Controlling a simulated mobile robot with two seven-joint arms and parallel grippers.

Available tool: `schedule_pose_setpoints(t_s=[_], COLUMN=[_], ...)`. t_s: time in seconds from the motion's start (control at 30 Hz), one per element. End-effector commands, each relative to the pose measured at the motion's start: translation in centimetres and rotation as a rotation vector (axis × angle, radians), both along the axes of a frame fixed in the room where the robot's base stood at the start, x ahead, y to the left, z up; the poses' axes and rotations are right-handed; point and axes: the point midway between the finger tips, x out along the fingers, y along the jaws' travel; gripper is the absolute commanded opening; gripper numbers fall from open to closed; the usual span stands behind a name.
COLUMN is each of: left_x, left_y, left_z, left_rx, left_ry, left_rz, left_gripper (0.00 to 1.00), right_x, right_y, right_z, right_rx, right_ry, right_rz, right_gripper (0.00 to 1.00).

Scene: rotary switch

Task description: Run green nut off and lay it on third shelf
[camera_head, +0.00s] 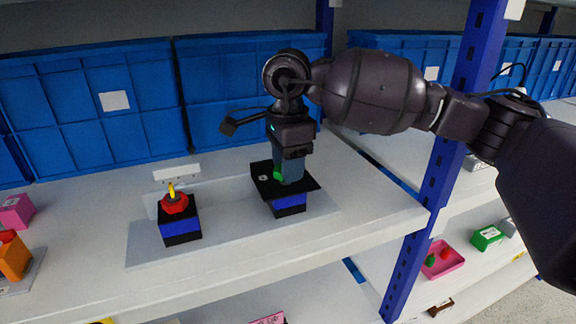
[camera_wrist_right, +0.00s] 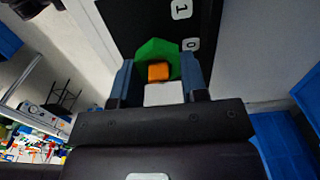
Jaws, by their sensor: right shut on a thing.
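The green nut (camera_head: 278,174) shows as a small green patch between the fingers of my right gripper (camera_head: 289,172), on top of the black-and-blue switch box (camera_head: 290,204). In the right wrist view the green nut (camera_wrist_right: 150,50) is hexagonal, with an orange piece (camera_wrist_right: 159,71) at its middle. The two blue-grey fingers of my right gripper (camera_wrist_right: 159,76) stand on either side of it, shut on it. The nut is at the black plate (camera_wrist_right: 140,18) marked 1 and 0. Whether it still touches the plate is hidden. My left gripper is not in view.
A second switch box (camera_head: 181,222) with a red nut and yellow top stands left on the same grey base (camera_head: 222,234). Blue crates (camera_head: 90,110) line the back. A blue post (camera_head: 440,160) stands right. A pink tray (camera_head: 443,261) and green block (camera_head: 487,237) lie on a shelf beyond it.

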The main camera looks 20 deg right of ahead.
Motion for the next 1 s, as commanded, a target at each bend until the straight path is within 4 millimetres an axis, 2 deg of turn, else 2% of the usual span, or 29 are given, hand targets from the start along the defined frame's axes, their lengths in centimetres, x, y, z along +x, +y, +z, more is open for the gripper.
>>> schedule_pose_setpoints(t_s=[1.0], left_x=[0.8], left_y=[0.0], left_z=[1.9], left_rx=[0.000], left_ry=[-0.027], left_rz=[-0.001], left_gripper=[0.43], right_x=[0.0], right_y=[0.0], right_z=[3.4], right_rx=[-0.001], right_ry=[0.000], right_rz=[-0.001], right_gripper=[0.19])
